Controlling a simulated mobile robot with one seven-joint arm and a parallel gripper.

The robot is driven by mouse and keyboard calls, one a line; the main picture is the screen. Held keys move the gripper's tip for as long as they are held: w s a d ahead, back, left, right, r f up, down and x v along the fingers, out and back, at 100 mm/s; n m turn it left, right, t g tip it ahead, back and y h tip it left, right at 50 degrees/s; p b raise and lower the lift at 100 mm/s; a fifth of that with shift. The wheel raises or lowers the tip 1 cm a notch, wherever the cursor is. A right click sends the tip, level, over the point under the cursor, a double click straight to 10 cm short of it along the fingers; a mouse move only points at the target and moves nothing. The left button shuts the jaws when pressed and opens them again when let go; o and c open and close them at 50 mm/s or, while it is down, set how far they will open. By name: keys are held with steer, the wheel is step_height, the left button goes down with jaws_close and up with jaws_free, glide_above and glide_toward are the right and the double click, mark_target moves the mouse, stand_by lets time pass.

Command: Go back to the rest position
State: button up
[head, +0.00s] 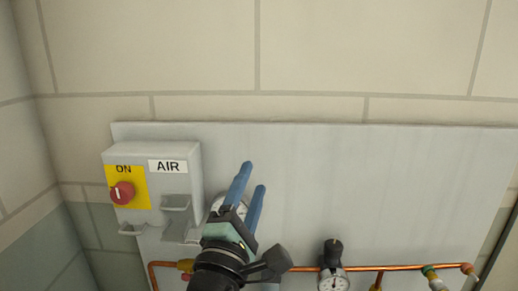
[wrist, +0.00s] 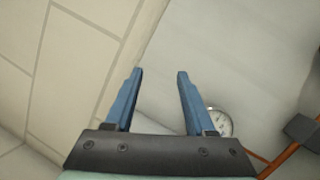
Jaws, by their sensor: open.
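My gripper (head: 248,184) has two blue fingers and is open and empty. In the head view it is in front of the grey panel (head: 380,190), just right of the grey AIR box (head: 188,185). The box carries a red knob (head: 122,193) on a yellow plate marked ON. In the wrist view my gripper (wrist: 158,75) has its fingers apart with nothing between them. Behind them are the wall and the panel's edge. My arm hides part of a round gauge (head: 216,204) behind it.
Copper pipe (head: 390,267) runs along the panel's lower part with a gauge (head: 333,281) and fittings. A gauge also shows in the wrist view (wrist: 221,122). A tiled wall (head: 330,50) is behind, and a side wall stands at left. The panel's upper right is bare.

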steer(key=s+d+r+m+t+y+b, duration=0.1)
steer(key=s+r+m+t+y+b, duration=0.3)
steer(key=s+r+m, duration=1.4)
steer(key=r+m+t+y, duration=0.1)
steer(key=t, duration=0.1)
steer(key=shift+s+d+r+t, duration=0.25)
steer(key=shift+s+r+t, duration=0.05)
steer(key=shift+s+r, duration=0.1)
